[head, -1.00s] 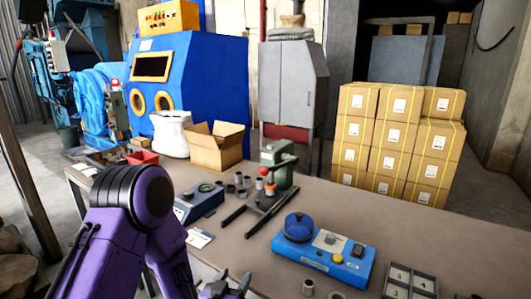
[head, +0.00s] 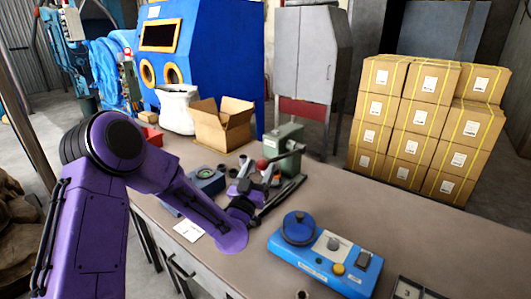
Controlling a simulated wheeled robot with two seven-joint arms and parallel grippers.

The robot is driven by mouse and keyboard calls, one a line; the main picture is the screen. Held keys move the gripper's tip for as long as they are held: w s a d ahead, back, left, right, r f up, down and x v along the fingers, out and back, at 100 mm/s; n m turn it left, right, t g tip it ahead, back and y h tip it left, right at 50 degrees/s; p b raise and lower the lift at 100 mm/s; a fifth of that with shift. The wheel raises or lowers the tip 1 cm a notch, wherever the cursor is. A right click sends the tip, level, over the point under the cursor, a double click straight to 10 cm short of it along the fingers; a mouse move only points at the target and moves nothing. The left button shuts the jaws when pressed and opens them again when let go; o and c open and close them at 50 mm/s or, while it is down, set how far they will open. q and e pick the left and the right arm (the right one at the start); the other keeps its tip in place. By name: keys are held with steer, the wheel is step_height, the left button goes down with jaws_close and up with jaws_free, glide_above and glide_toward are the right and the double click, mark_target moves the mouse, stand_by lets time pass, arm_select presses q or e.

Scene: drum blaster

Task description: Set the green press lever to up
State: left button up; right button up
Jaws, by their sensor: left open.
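The green press (head: 287,138) stands on the workbench, past my left gripper. Its lever ends in a dark red knob (head: 262,164) that points left and toward me at about the height of the press's middle. My purple left arm reaches in from the left. Its gripper (head: 257,178) is open, just in front of the press and close under the knob; I cannot tell whether it touches the lever. The wrist and fingers hide part of the press's base. My right gripper is not in view.
A blue device with a round dark-blue top (head: 325,258) sits on the workbench (head: 400,235) at the front right. A smaller blue unit (head: 207,180) and small grey cylinders lie left of the press. An open cardboard box (head: 222,124) stands behind.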

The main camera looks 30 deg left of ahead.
arm_select(q)
steer(key=p+x, duration=0.1)
steer(key=x, duration=0.3)
steer(key=shift+w+f, duration=0.15)
